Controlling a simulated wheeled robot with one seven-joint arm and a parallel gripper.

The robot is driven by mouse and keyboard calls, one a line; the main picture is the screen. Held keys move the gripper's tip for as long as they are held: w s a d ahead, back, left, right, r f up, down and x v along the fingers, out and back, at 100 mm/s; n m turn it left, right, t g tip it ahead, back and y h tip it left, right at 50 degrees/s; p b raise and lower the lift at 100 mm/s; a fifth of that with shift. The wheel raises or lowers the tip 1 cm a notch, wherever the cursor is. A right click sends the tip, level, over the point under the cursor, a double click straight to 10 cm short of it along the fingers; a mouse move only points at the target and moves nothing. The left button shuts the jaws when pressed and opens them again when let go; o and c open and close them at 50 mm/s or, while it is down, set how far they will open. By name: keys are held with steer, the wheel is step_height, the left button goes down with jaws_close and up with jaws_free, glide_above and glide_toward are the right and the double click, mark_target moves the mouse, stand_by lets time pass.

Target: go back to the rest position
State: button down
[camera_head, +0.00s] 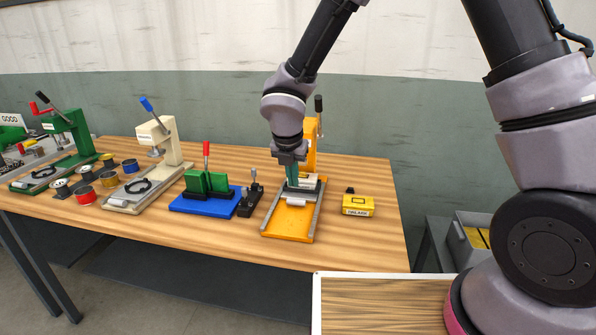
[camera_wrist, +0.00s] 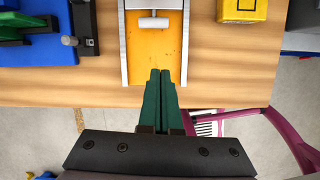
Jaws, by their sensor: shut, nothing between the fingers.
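My gripper (camera_head: 291,174) is at the end of my arm, pointing down over the orange press (camera_head: 288,222) on the wooden table. In the wrist view its two green fingers (camera_wrist: 163,85) are together with nothing between them. The fingertips show in front of the orange bed of the press (camera_wrist: 170,52), between its grey rails. A light roller or bar (camera_wrist: 153,23) lies across that bed. Part of the press is hidden behind my gripper in the head view, and I cannot tell how far the fingertips are above it.
A yellow labelled box (camera_head: 358,205) stands right of the press. To the left are a small dark lever device (camera_head: 250,199), a blue-and-green fixture (camera_head: 205,190), a cream press (camera_head: 160,140) and a green press (camera_head: 70,135). A wood-topped surface (camera_head: 380,300) is in front. A grey bin (camera_head: 462,245) stands at right.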

steer(key=d+r+m, duration=1.9)
steer(key=d+r, duration=0.1)
steer(key=d, duration=0.1)
steer(key=s+d+r+m+t+y, duration=0.1)
steer(key=s+d+r+m, duration=0.3)
steer(key=m, duration=0.5)
steer(key=s+d+r+m+t+y, duration=0.1)
steer(key=s+d+r+m+t, duration=0.1)
steer(key=s+d+r+m, duration=0.3)
steer(key=s+m, duration=0.4)
steer(key=shift+d+r+m+t+y, duration=0.15)
steer(key=shift+r+m+t+y, duration=0.15)
